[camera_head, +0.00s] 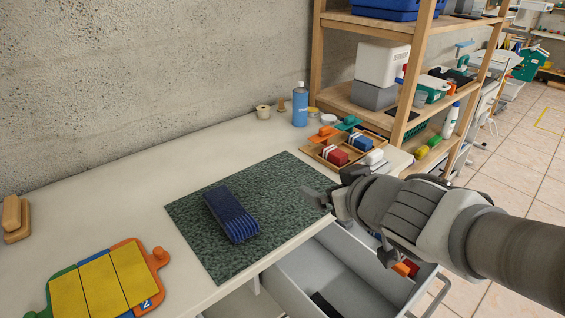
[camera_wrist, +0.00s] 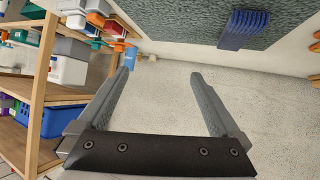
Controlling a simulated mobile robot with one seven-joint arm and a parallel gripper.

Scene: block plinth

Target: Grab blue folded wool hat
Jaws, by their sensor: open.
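The blue folded wool hat (camera_head: 230,214) lies flat on a dark green mat (camera_head: 283,181) on the white table. It is ribbed and long, and nothing covers it. In the wrist view the hat (camera_wrist: 243,30) shows at the upper right, on the mat (camera_wrist: 165,15). My gripper (camera_head: 322,198) is above the right edge of the mat in the head view, to the right of the hat and apart from it. In the wrist view its two fingers (camera_wrist: 160,78) are spread with nothing between them.
A wooden tray (camera_head: 330,163) with red and blue items stands behind the mat, near a blue bottle (camera_head: 300,106). A yellow-panelled board (camera_head: 98,285) lies at front left. An open drawer (camera_head: 325,272) juts out below the table. A wooden shelf (camera_head: 415,75) stands at the back right.

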